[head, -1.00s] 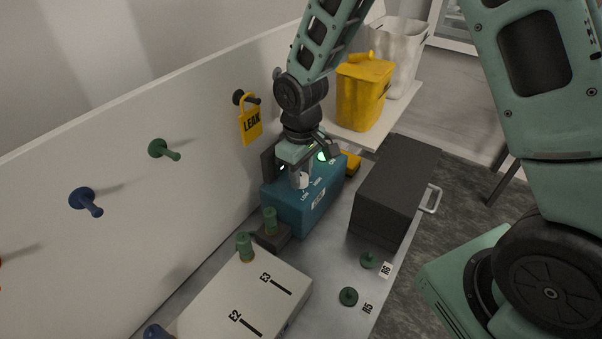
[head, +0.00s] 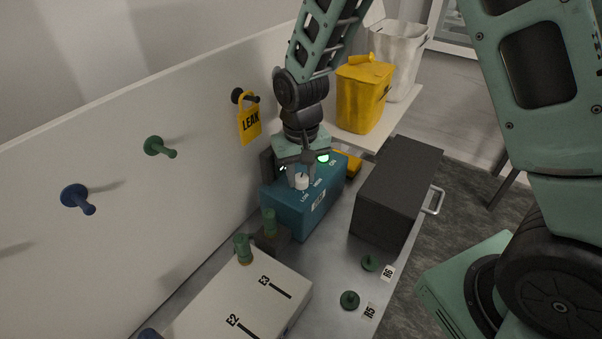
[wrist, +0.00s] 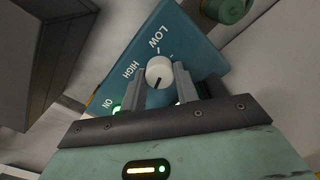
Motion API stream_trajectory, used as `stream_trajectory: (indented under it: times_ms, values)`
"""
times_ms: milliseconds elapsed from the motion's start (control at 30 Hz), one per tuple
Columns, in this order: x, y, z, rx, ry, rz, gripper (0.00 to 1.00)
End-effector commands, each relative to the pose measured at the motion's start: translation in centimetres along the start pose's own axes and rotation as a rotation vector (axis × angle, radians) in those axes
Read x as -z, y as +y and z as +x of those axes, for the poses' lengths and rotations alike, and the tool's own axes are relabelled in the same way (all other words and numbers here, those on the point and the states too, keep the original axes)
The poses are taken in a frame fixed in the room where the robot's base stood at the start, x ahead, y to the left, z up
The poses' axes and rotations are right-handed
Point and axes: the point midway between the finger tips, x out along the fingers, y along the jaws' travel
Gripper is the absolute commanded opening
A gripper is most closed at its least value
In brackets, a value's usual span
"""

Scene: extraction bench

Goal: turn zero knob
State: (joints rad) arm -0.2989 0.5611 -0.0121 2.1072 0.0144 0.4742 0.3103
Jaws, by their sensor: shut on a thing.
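The zero knob is a small white round knob (head: 302,181) on top of a teal box (head: 306,213). In the wrist view the knob (wrist: 159,69) has a dark pointer line facing toward my gripper's palm. The labels LOW, HIGH and ON lie around it on the box face (wrist: 190,45). My gripper (head: 303,174) is above the box with its fingers down at the knob. In the wrist view its two fingers (wrist: 161,76) stand on either side of the knob, shut on it. A green light glows on the box near ON, partly hidden by my gripper.
A dark grey box (head: 398,190) with a handle stands close on the right. A white panel with pegs and a yellow LEAK tag (head: 249,122) runs along the left. A pale box (head: 245,300) with green plugs is in front. A yellow bin (head: 362,95) stands behind.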

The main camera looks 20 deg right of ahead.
Motion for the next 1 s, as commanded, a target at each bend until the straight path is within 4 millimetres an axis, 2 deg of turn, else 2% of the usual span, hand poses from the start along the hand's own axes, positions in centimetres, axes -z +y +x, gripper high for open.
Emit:
stream_trajectory:
  times_ms: [433, 467, 500, 533, 833, 1000]
  values:
    - [0.1, 0.0, -0.1, 0.001, 0.004, 0.01, 0.07]
    - [0.1, 0.0, -0.1, 0.001, 0.004, 0.01, 0.39]
    - [0.1, 0.0, -0.1, 0.001, 0.004, 0.01, 0.5]
    - [0.1, 0.0, -0.1, 0.001, 0.004, 0.01, 0.52]
    - [0.1, 0.0, -0.2, 0.001, 0.002, 0.009, 0.52]
    - [0.2, 0.0, -1.8, 0.002, 0.006, 0.009, 0.52]
